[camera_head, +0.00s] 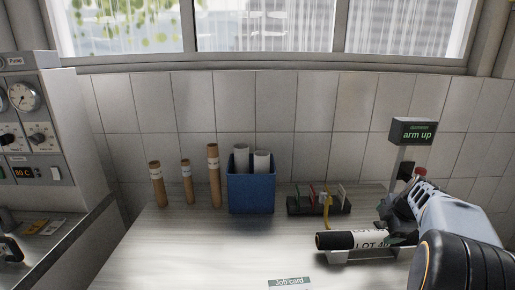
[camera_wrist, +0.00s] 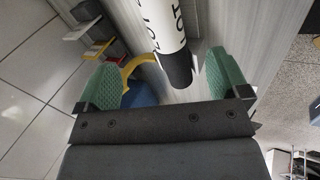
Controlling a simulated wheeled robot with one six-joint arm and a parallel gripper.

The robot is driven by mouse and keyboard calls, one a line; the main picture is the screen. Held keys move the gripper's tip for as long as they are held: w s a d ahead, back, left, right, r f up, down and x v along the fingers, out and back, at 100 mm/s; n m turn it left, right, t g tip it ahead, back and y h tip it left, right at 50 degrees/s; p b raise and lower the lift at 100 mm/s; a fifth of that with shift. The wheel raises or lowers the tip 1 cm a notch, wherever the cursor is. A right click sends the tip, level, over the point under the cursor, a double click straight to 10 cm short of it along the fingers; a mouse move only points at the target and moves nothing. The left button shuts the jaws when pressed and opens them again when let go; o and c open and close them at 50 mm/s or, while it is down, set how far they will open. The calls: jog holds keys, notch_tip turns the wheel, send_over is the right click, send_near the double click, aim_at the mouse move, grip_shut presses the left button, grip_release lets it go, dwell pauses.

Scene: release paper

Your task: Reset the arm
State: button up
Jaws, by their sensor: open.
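My gripper (camera_wrist: 165,83) is open, with its two green pads apart and nothing clamped between them. In the head view my arm reaches in from the right, and its gripper end is by the right part of the roll, partly hidden. A white roll (camera_head: 362,240) with a black end and "LOT" lettering lies on a pale cradle (camera_head: 350,258) on the table. In the wrist view the roll (camera_wrist: 170,30) lies beyond the pads, its black end showing between them. I cannot tell whether a pad touches it. A small display (camera_head: 414,131) on a post reads "arm up".
The table (camera_head: 210,255) carries a blue bin (camera_head: 251,193) with white rolls, several brown tubes (camera_head: 214,176) and a dark rack (camera_head: 318,204) with a yellow curved piece (camera_head: 327,210). A job card (camera_head: 289,282) lies at the front. A control panel (camera_head: 28,125) stands left. The table's left-middle is clear.

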jog(key=s+a+m+g+p, duration=0.1)
jog(key=s+a+m, duration=0.6)
jog(key=a, duration=0.6)
jog(key=s+a+m+p, duration=0.1)
jog(key=s+a+m, duration=0.7)
jog(key=a, duration=0.5)
jog(key=shift+s+a+f+m+g, duration=0.3)
jog(key=shift+s+f+g, duration=0.15)
jog(key=shift+s, duration=0.75)
